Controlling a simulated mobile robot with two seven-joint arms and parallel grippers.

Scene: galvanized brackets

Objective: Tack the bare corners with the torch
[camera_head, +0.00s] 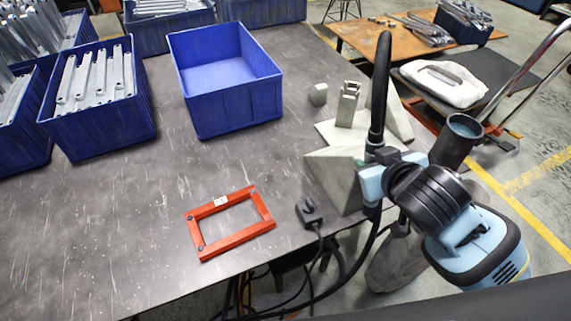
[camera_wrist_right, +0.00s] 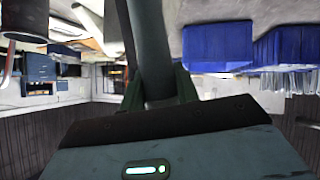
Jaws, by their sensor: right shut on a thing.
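An orange-red rectangular frame (camera_head: 228,239) lies flat on the dark scratched table (camera_head: 120,200) near its front edge. Small dark spots show at some corners, and a small white piece sits on its far bar; I cannot tell which corners are bare. My right gripper (camera_head: 377,160) is shut on the black torch (camera_head: 381,80) and holds it upright, to the right of the frame and well apart from it. In the right wrist view the torch's dark shaft (camera_wrist_right: 148,45) stands between the fingers. My left gripper is not in view.
An empty blue bin (camera_head: 238,117) stands behind the frame. Blue bins of metal brackets (camera_head: 98,120) fill the left. Grey angled blocks (camera_head: 334,175) and a small dark box (camera_head: 308,212) with a cable sit at the right edge. The table around the frame is clear.

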